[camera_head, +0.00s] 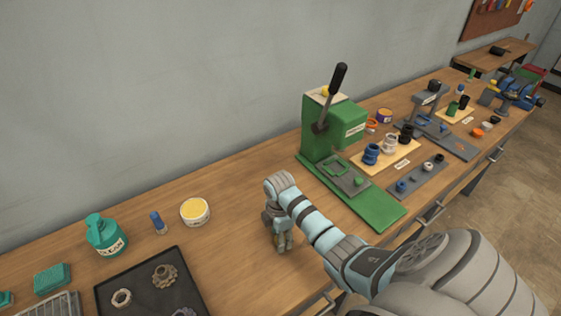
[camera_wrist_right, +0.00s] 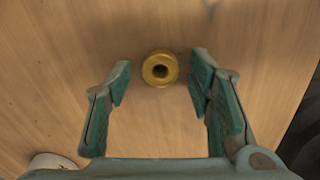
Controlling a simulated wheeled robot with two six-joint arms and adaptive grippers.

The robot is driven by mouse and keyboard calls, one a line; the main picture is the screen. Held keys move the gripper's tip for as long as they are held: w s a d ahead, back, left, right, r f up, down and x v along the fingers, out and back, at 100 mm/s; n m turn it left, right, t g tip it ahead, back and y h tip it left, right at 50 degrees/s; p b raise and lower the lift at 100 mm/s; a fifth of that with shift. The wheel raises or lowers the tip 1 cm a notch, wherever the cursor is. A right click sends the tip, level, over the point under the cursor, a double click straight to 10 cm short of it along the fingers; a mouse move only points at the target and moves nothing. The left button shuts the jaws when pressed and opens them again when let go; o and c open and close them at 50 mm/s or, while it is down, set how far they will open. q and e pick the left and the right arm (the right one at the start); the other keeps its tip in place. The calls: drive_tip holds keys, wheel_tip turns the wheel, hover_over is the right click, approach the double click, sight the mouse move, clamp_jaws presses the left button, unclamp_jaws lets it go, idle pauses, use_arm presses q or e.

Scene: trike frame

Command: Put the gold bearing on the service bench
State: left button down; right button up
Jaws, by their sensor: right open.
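The gold bearing (camera_wrist_right: 160,69) shows in the right wrist view as a small gold ring with a dark hole, on the bare wooden top of the bench (camera_head: 235,200). My right gripper (camera_wrist_right: 160,80) is open, with one finger on each side of the bearing and a gap to both. In the head view my right gripper (camera_head: 283,245) points down over the bench; the bearing is hidden there. My left gripper is not in view.
A green press (camera_head: 330,135) stands to the right of the gripper. A black tray (camera_head: 125,285) with metal parts, a teal bottle (camera_head: 106,236) and a yellow-topped tin (camera_head: 195,211) stand to the left. Bare wood lies between the tin and the press.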

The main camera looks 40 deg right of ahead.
wheel_tip(320, 180, up, 8)
drive_tip(key=shift+f, duration=0.2)
idle(0.4)
